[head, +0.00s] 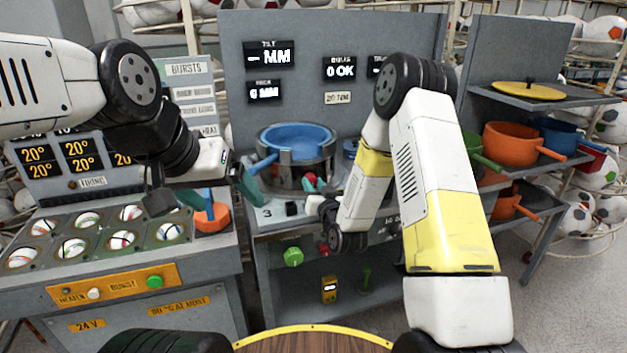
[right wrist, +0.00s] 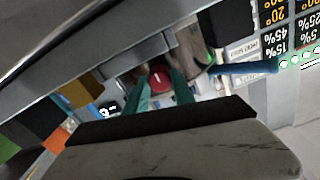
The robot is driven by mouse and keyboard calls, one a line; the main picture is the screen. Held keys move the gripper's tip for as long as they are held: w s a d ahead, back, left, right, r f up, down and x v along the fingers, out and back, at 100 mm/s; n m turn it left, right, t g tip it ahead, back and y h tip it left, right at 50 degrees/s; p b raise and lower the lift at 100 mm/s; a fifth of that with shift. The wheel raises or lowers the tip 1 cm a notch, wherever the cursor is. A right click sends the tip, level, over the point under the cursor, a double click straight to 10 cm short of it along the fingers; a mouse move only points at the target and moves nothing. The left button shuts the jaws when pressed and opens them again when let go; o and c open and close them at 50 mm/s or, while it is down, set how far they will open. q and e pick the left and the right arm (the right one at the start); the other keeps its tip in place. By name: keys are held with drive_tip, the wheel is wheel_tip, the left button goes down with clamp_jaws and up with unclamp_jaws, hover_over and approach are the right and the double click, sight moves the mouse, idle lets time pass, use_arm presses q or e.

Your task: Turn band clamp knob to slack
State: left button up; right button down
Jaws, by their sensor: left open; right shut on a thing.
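The red band clamp knob (head: 310,178) is at the front of the press, below the blue pan (head: 295,136). In the right wrist view the knob (right wrist: 160,79) is a round red cap with a short white mark, between two teal fingers. My right gripper (head: 318,186) is shut on it, and its hand partly hides the knob in the head view. The grey band and press body (head: 290,168) surround the pan. My left gripper (head: 208,196) is open and empty, left of the press, above the burst console's right end.
A shelf rack with an orange pot (head: 512,143) stands at right.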

drive_tip(key=shift+n, duration=0.3)
drive_tip(key=n, duration=0.3)
drive_tip(key=shift+n, duration=0.3)
drive_tip(key=n, duration=0.4)
drive_tip(key=shift+n, duration=0.3)
drive_tip(key=n, duration=0.5)
drive_tip(key=shift+n, duration=2.1)
drive_tip(key=c, duration=1.1)
unclamp_jaws()
drive_tip(key=shift+o, duration=0.2)
drive_tip(key=shift+s, duration=0.1)
